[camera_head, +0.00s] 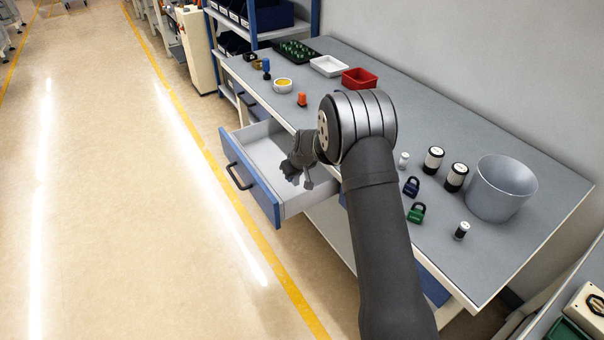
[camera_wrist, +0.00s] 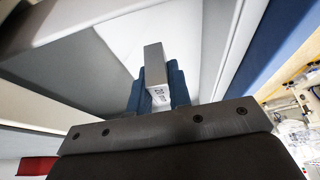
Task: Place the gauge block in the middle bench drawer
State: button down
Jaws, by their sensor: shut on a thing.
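The open bench drawer (camera_head: 263,150) has a blue front with a dark handle and a light grey inside. It stands pulled out from the bench, between other blue drawer fronts. My gripper (camera_head: 300,180) is over the right part of this drawer, at or inside its opening; its exact height is hard to tell. In the wrist view, the gripper's blue fingers (camera_wrist: 158,98) are shut on the gauge block (camera_wrist: 155,65), a small grey bar with dark markings on its end. The pale drawer inside shows beyond it.
On the bench top (camera_head: 450,130) stand a red bin (camera_head: 359,78), a white tray (camera_head: 328,66), a grey bucket (camera_head: 501,188), padlocks and small jars. The drawer's right wall (camera_head: 307,200) is close to my gripper. The drawer's left part looks empty.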

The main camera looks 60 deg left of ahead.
notch_tip(320, 180, down, 8)
jog(key=shift+r, duration=0.1)
dwell(0.4)
jog(key=c, duration=1.3)
grip_release()
jog(key=shift+d+r, duration=0.1)
jog(key=shift+r, duration=0.25)
jog(key=v, duration=1.1)
jog(key=shift+d+r, duration=0.1)
jog(key=shift+d, duration=0.05)
